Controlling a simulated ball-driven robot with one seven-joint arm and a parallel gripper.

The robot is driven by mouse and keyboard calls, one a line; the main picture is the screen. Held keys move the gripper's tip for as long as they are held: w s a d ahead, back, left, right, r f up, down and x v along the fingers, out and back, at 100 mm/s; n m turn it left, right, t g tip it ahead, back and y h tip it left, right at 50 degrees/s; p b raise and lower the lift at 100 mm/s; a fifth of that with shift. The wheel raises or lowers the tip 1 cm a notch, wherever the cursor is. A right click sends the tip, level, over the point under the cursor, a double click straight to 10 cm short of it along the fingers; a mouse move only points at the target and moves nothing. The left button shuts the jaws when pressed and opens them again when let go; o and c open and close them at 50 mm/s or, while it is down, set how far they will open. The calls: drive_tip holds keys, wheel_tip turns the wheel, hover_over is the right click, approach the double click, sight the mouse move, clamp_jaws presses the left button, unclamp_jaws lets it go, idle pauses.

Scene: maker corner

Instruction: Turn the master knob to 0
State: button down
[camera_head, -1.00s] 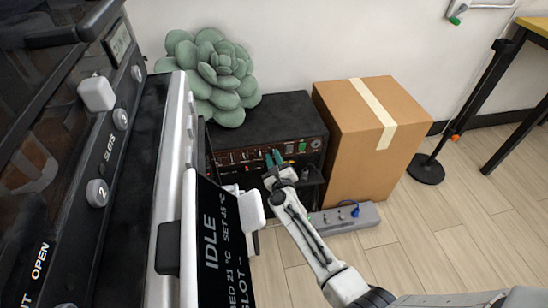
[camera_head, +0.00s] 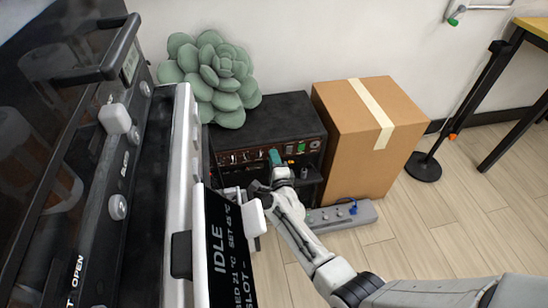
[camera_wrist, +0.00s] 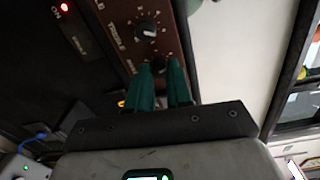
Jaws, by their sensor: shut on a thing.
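The black amplifier (camera_head: 265,115) stands on the floor with a row of knobs on its brown front panel. In the wrist view, the panel (camera_wrist: 170,38) runs down from the top, with a white-pointer knob (camera_wrist: 147,29) beside a "TREBLE" label. My gripper (camera_head: 275,157) is at the amplifier's front. Its green fingers, also in the wrist view (camera_wrist: 162,82), are shut on a dark knob (camera_wrist: 158,65) below that one. The fingers partly hide the held knob, and I cannot read its label or setting.
A taped cardboard box (camera_head: 360,140) stands right of the amplifier. A green succulent (camera_head: 212,78) sits on and behind its left top. A power strip (camera_head: 340,216) lies on the floor in front. A machine with a display (camera_head: 225,250) fills the left.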

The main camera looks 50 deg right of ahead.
drive_tip(key=n+p, duration=0.1)
drive_tip(key=n, duration=1.2)
drive_tip(key=n+p, duration=0.1)
drive_tip(key=n, duration=1.2)
drive_tip(key=shift+a+f+h, duration=0.15)
drive_tip(key=shift+h, duration=0.15)
drive_tip(key=c, duration=1)
unclamp_jaws()
